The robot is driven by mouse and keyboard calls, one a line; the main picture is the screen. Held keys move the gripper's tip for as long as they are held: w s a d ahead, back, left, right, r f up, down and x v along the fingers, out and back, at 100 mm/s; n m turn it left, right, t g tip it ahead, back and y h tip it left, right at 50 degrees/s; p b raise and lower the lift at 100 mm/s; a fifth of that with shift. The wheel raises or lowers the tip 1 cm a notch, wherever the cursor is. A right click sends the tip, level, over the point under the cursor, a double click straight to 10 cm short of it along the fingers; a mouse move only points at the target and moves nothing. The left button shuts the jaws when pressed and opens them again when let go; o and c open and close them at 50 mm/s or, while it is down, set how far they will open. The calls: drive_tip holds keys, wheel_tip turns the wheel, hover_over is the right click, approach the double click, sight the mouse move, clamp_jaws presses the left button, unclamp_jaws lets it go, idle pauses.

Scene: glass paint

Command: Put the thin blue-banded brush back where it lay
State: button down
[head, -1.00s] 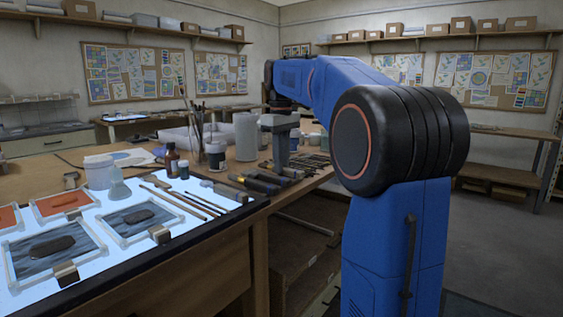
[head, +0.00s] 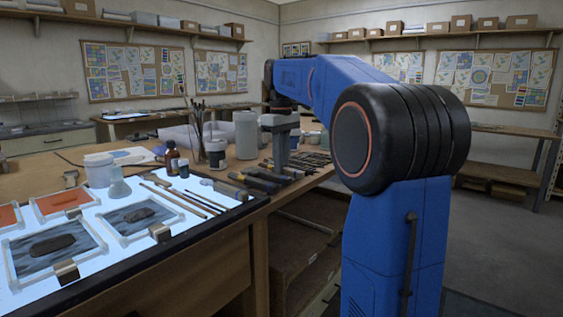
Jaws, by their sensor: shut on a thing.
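My gripper (head: 281,158) points straight down over the far right part of the workbench, among a row of thin tools. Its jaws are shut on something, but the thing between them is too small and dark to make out. I cannot pick out a blue band on any brush here. Several slim brushes or sticks (head: 196,199) lie side by side on the bright light panel (head: 118,262), near its right end. Several thin dark tools (head: 312,160) lie in a row on the wood to the right of the gripper.
Thick-handled tools (head: 262,184) lie in front of the gripper. A white container (head: 246,135), a dark-banded cup (head: 215,153) and a jar of upright brushes (head: 199,128) stand to its left. Framed glass pieces (head: 140,217) lie on the panel. The bench's right edge is close by.

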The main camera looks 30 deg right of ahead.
drive_tip(key=c, duration=1.6)
unclamp_jaws()
wheel_tip(320, 180, up, 12)
drive_tip(key=shift+f, duration=0.1)
